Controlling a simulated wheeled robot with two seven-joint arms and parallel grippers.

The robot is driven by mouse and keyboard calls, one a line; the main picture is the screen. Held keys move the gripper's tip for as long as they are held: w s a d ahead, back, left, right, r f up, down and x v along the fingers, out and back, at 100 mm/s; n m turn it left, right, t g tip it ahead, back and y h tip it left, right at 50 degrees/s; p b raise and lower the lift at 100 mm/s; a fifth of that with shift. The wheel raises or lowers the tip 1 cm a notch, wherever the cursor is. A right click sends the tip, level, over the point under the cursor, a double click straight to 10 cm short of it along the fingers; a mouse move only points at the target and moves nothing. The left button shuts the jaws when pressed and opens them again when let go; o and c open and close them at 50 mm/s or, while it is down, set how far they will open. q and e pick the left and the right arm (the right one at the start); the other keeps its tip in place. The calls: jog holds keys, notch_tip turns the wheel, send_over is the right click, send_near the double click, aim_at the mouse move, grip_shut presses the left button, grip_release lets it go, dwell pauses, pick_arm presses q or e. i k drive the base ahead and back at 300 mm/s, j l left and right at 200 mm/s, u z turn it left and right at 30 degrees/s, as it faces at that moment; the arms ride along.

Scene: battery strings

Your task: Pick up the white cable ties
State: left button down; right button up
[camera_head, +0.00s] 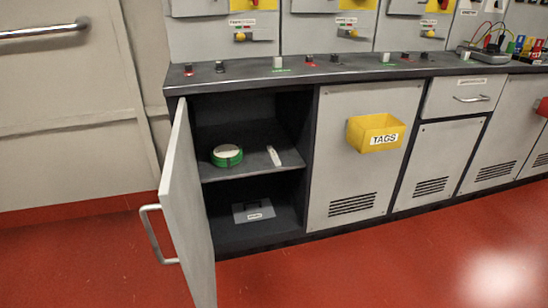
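A small white narrow item (273,156), which looks like the white cable ties, lies on the middle shelf (238,172) of the open cabinet, towards its right side. A green roll with a whitish top (227,156) lies to its left on the same shelf, apart from it. Neither of my grippers shows in the head view.
The cabinet door (186,205) stands open towards me on the left, with a metal handle (155,235). A grey box (253,211) sits on the lower shelf. A yellow TAGS bin (375,133) hangs on the closed door to the right. The red floor in front is clear.

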aim_at(273, 153)
jog(key=u, duration=0.4)
jog(key=i+l+u, duration=0.15)
jog(key=u, duration=0.15)
jog(key=i+l+u, duration=0.15)
jog(key=l+u, duration=0.15)
jog(key=l, duration=0.15)
jog(key=i+l+u, duration=0.1)
jog(key=l+u, duration=0.45)
jog(key=i+l, duration=0.1)
jog(key=l, duration=0.3)
